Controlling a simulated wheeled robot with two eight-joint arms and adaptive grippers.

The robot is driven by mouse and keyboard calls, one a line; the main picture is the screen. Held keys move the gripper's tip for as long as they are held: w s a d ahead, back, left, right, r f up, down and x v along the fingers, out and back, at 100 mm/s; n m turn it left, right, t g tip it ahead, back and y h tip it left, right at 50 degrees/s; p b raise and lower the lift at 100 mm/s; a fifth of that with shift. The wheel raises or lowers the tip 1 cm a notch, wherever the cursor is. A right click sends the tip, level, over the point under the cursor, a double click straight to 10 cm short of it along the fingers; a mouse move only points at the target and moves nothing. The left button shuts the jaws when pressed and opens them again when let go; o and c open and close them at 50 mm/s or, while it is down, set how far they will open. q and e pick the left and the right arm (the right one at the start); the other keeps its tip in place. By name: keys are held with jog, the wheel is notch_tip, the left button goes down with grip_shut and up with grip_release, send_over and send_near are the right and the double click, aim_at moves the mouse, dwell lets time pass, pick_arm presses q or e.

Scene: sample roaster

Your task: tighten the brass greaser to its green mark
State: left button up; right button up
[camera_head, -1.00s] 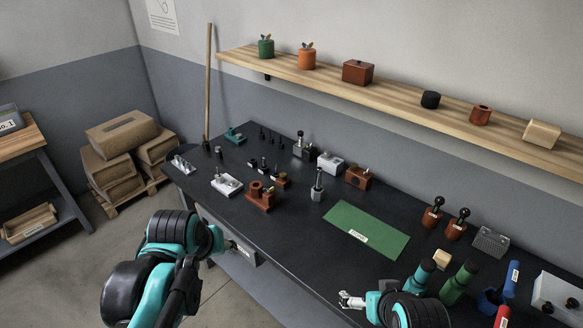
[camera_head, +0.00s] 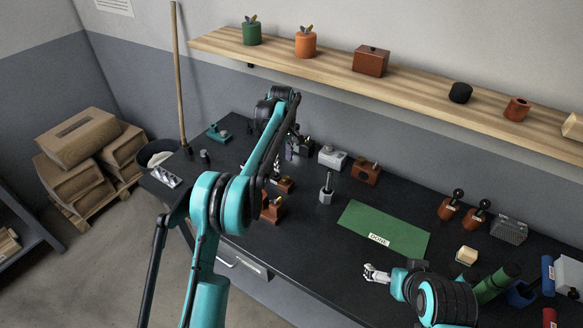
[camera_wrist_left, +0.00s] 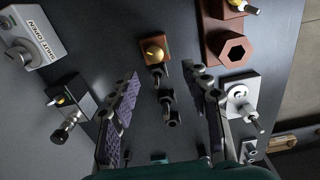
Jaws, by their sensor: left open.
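In the left wrist view a brass domed knob (camera_wrist_left: 153,51) sits on a small red-brown block; I take it to be the greaser. No green mark can be made out. In the head view the red-brown block (camera_head: 285,186) is partly hidden by my left arm. My left gripper (camera_wrist_left: 160,72) is open and empty, its two fingers spread on either side of the view with the knob ahead between them, apart from it. In the head view the left gripper (camera_head: 277,165) hangs above the bench's fixtures. My right gripper (camera_head: 376,273) is low over the bench front; its jaw gap is unclear.
Dark fittings (camera_wrist_left: 168,108) stand between the fingers' lines of view. A grey SHUT/OPEN block (camera_wrist_left: 35,40), a red-brown hex-socket block (camera_wrist_left: 232,48) and a white block (camera_wrist_left: 242,98) surround them. In the head view a green mat (camera_head: 385,228) lies clear; a shelf (camera_head: 420,85) runs behind.

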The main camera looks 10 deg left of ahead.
aim_at(286, 178)
pick_arm(q)
jog(key=shift+w+d+f, duration=0.2)
jog(key=shift+w+f, duration=0.25)
jog(key=shift+f, duration=0.05)
jog(key=shift+w+f, duration=0.1)
jog(key=shift+f, duration=0.2)
notch_tip(286, 178, down, 7)
jog(key=shift+d+f+b, duration=0.1)
jog(key=shift+f+b, duration=0.05)
jog(key=shift+b, duration=0.95)
grip_shut()
